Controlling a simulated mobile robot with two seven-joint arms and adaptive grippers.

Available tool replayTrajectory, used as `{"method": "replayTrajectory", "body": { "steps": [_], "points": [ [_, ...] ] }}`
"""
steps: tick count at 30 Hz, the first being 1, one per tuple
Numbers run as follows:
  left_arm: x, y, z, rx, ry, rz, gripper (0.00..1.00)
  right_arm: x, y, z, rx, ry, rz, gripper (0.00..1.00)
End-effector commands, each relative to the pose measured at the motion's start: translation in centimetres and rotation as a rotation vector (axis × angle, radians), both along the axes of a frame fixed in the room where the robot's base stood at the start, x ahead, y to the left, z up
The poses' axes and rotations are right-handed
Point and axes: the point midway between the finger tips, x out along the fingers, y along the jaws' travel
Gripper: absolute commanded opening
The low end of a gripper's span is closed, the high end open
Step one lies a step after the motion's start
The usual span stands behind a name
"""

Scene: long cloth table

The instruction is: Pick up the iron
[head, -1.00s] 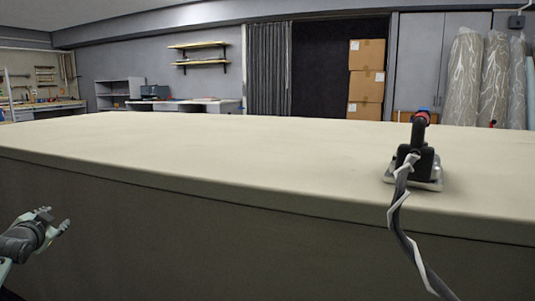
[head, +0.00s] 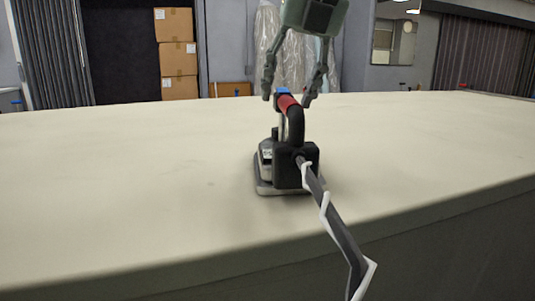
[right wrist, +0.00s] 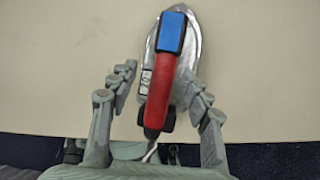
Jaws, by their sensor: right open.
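The iron (head: 286,165) stands on the cloth table (head: 130,195), near its front edge. It has a black body, a metal soleplate and a raised handle (head: 289,104) with a red grip and a blue part. A grey cord with a white strip runs from it over the table's front edge. My right gripper (head: 292,98) hangs above the iron, fingers pointing down on either side of the handle's top. In the right wrist view the open fingers (right wrist: 160,85) flank the red and blue handle (right wrist: 164,75), with gaps on both sides. My left gripper is not in view.
The table around the iron is bare on both sides and behind. Stacked cardboard boxes (head: 177,55) and plastic-wrapped rolls stand beyond the far edge. The cord (head: 340,230) hangs at the front.

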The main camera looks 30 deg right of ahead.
Motion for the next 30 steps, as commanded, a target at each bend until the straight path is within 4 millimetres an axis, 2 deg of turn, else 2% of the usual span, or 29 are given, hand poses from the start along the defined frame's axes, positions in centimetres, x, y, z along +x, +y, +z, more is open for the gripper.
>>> {"method": "replayTrajectory", "body": {
  "steps": [15,23,24,30],
  "points": [
    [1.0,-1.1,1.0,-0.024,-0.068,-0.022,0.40,3.0,-0.5,-6.0,0.002,0.000,0.002,0.49],
    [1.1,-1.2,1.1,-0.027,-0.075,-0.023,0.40,3.2,-0.5,-6.3,0.002,-0.004,0.001,0.49],
    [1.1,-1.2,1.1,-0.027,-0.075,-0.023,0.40,3.2,-0.5,-6.3,0.002,-0.004,0.001,0.48],
    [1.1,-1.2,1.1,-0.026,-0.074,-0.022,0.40,3.2,-0.5,-6.3,0.002,-0.004,0.001,0.23]
  ]
}}
